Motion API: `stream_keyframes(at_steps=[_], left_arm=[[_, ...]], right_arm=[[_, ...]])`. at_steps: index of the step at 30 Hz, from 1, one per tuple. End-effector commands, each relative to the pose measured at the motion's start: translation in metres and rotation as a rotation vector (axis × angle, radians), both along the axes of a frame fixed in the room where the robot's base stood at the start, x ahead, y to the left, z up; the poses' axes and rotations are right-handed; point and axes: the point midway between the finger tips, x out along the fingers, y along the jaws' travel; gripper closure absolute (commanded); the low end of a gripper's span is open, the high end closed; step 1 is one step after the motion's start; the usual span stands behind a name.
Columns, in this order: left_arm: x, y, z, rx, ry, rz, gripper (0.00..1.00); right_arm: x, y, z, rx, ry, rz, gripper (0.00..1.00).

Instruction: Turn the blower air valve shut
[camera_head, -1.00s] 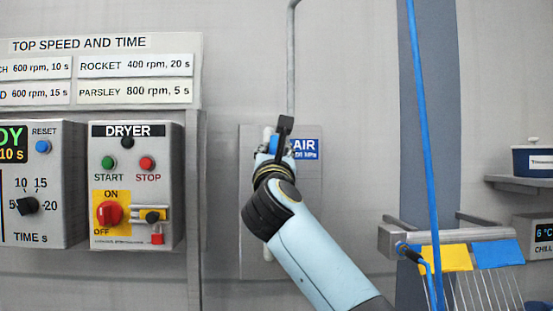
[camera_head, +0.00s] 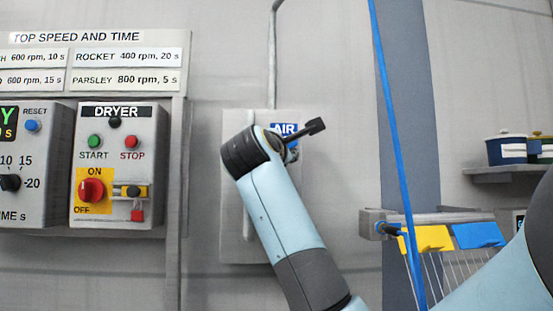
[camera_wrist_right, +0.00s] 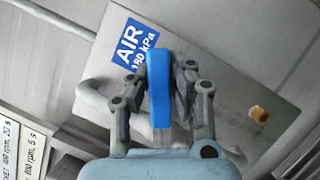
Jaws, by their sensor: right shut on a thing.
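The air valve sits on a grey wall panel (camera_head: 232,220) under a vertical pipe (camera_head: 272,60), beside a blue AIR sign (camera_head: 285,128). In the right wrist view its blue handle (camera_wrist_right: 160,100) stands between the fingers of my right gripper (camera_wrist_right: 170,72), which is shut on it. In the head view my wrist hides most of the valve and the fingers; only a small blue bit shows below the sign. My left gripper is not in view.
Left of the panel is the dryer box (camera_head: 118,165) with a red ON/OFF switch and a padlock. A blue hose (camera_head: 392,130) hangs right of my arm, by a rack (camera_head: 440,215) with yellow and blue cloths. Pots (camera_head: 507,148) stand on a shelf at right.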

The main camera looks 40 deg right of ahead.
Motion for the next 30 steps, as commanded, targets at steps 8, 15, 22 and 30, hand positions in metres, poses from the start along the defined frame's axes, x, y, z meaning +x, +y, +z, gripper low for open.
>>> stream_keyframes(at_steps=[8, 15, 22, 30], left_arm=[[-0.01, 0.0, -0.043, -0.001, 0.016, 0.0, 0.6], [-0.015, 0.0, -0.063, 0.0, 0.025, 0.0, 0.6], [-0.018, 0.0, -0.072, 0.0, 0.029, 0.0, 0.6], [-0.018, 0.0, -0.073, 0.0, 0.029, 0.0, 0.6]], right_arm=[[-0.004, -0.006, -0.026, 0.177, -0.143, -0.002, 1.0], [-0.006, -0.008, -0.036, 0.283, -0.229, -0.003, 1.0], [-0.006, -0.008, -0.039, 0.334, -0.273, -0.002, 1.0], [-0.007, -0.008, -0.038, 0.348, -0.286, -0.001, 1.0]])
